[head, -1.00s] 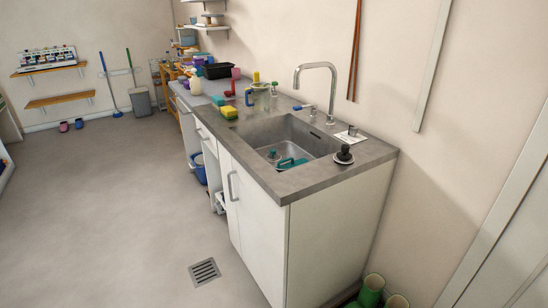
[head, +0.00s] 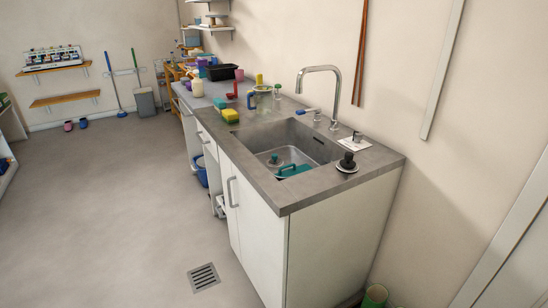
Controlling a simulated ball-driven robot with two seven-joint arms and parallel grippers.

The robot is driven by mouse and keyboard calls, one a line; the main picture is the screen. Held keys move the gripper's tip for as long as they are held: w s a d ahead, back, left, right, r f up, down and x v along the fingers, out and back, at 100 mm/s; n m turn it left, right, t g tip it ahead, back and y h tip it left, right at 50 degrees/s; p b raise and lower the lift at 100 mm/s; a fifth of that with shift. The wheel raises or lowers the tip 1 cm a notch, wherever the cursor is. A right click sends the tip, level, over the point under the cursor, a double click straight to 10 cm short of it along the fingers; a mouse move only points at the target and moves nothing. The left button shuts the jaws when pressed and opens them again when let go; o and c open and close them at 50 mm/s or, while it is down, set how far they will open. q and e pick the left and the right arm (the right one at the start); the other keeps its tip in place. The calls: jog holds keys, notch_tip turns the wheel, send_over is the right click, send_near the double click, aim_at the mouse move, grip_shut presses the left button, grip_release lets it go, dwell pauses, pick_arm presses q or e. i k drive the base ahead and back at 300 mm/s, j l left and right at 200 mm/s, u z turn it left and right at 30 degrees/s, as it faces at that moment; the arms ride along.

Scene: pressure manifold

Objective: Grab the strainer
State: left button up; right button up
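A small round piece with a black knob on a pale disc with a dark rim (head: 347,162) stands on the counter right of the sink; it may be the strainer. Inside the sink basin (head: 305,140) lie a small piece with a teal top (head: 275,160) and a teal-handled item (head: 293,170). I cannot tell for sure which of these is the strainer. Neither of my grippers shows in the head view.
The grey counter (head: 330,185) has a curved tap (head: 335,90) behind the sink. A yellow-green sponge (head: 230,115) and several bottles and tools stand at its far end. A floor drain (head: 203,277) lies in front. The floor to the left is clear.

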aim_at(274, 161)
jog(key=i+j+z, duration=0.15)
jog(key=i+z, duration=0.25)
jog(key=i+j+z, duration=0.35)
jog(key=i, duration=0.2)
jog(key=z, duration=1)
